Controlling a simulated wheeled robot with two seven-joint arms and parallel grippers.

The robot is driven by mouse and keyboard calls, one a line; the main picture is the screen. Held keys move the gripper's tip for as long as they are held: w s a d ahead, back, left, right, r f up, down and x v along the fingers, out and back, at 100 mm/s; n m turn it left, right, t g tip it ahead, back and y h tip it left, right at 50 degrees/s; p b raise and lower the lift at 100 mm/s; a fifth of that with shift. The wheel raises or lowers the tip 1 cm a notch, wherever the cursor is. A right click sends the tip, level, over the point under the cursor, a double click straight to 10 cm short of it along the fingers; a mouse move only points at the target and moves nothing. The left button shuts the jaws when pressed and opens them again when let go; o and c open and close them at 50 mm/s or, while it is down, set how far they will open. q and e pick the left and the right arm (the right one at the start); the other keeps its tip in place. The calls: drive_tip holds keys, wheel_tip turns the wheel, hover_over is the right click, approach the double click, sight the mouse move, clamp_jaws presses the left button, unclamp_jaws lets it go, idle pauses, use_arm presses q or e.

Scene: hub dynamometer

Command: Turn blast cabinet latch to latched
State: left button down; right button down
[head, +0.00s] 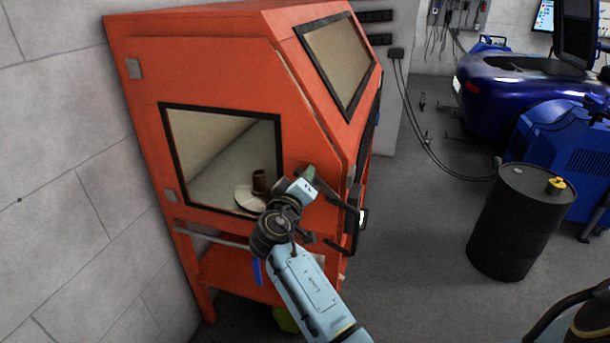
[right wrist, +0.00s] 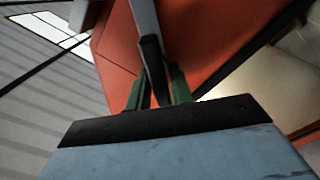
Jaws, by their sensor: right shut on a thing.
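The orange blast cabinet (head: 215,62) stands against the wall in the head view, with a dark-framed opening in its side. My right gripper (head: 310,176) is at the cabinet's side near its front edge, right of the opening. In the right wrist view, the green fingers of my right gripper (right wrist: 158,90) are shut on a dark latch lever (right wrist: 149,50), which runs up between them against the orange panel. In the head view my gripper and wrist hide part of the latch, so its exact angle is hard to tell. My left gripper is not in view.
A disc with a brown cylinder (head: 259,182) sits inside the cabinet opening. A black drum (head: 510,225) with a yellow cap, a blue machine (head: 570,140) and a blue car body (head: 500,85) stand at the right. The floor between cabinet and drum is open.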

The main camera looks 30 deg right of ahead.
drive_tip(key=n+p, duration=0.2)
drive_tip(key=n, duration=0.2)
drive_tip(key=shift+w+n, duration=0.1)
drive_tip(key=shift+n, duration=0.2)
drive_tip(key=shift+a+f+n+p, duration=0.15)
drive_tip(key=shift+n+p, duration=0.25)
drive_tip(key=shift+n, duration=0.5)
drive_tip(key=shift+d+f+n+p, duration=0.15)
drive_tip(key=shift+n+p, duration=0.25)
drive_tip(key=shift+n, duration=0.5)
drive_tip(key=shift+a, duration=0.1)
drive_tip(key=c, duration=1.3)
unclamp_jaws()
drive_tip(key=b+v, duration=0.1)
drive_tip(key=v, duration=1.2)
drive_tip(key=shift+a, duration=0.1)
drive_tip(key=shift+f, duration=0.15)
